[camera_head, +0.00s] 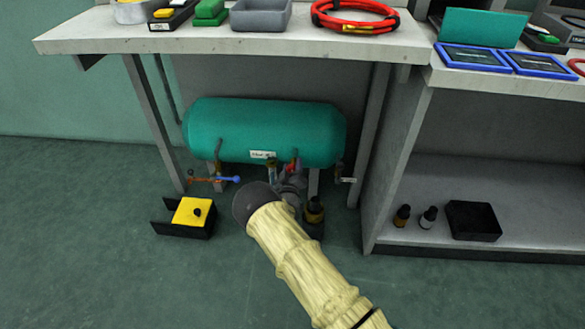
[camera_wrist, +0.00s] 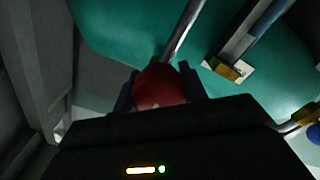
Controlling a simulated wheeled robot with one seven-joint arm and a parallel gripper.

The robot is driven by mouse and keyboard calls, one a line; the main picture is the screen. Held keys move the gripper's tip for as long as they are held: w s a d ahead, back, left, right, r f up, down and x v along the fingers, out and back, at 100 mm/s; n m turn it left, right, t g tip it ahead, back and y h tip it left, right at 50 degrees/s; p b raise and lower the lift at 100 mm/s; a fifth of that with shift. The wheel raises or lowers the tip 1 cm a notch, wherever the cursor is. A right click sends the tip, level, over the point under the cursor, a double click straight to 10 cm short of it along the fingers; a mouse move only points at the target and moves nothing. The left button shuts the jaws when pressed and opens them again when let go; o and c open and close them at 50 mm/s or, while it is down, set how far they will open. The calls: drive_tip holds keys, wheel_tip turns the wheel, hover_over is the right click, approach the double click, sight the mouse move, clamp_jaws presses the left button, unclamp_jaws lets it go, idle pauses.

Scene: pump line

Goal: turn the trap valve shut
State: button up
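In the head view a teal tank (camera_head: 265,130) lies under the bench, with short pipes and valves below it. A red valve handle (camera_head: 294,165) is under its right half. My gripper (camera_head: 291,184) is just below it, partly hidden by my sleeved arm. In the wrist view the red handle (camera_wrist: 160,88) fills the gap between the two dark fingers of my gripper (camera_wrist: 160,95), which look shut on it. A grey pipe runs up behind it. No label shows which valve is the trap valve, and how far the handle is turned is hidden.
A valve with a blue lever (camera_head: 226,179) is farther left. A black tray with a yellow block (camera_head: 193,211) is on the floor. Bench legs (camera_head: 373,130) flank the tank.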

drive_tip(key=shift+c, duration=1.2)
drive_tip(key=shift+m, duration=0.4)
drive_tip(key=m+p, duration=0.2)
drive_tip(key=m, duration=0.1)
drive_tip(key=shift+d, duration=0.1)
drive_tip(key=m+p, duration=0.1)
drive_tip(key=m, duration=0.4)
drive_tip(key=shift+m+p, duration=0.3)
drive_tip(key=shift+p, duration=0.1)
drive_tip(key=m+p, duration=0.1)
drive_tip(key=m, duration=0.3)
drive_tip(key=shift+d, duration=0.1)
drive_tip(key=m+p, duration=0.1)
drive_tip(key=m, duration=0.3)
drive_tip(key=shift+f+m, duration=0.1)
drive_tip(key=shift+m, duration=0.2)
drive_tip(key=shift+s+f, duration=0.1)
drive_tip(key=o, duration=1)
drive_tip(key=shift+c, duration=0.2)
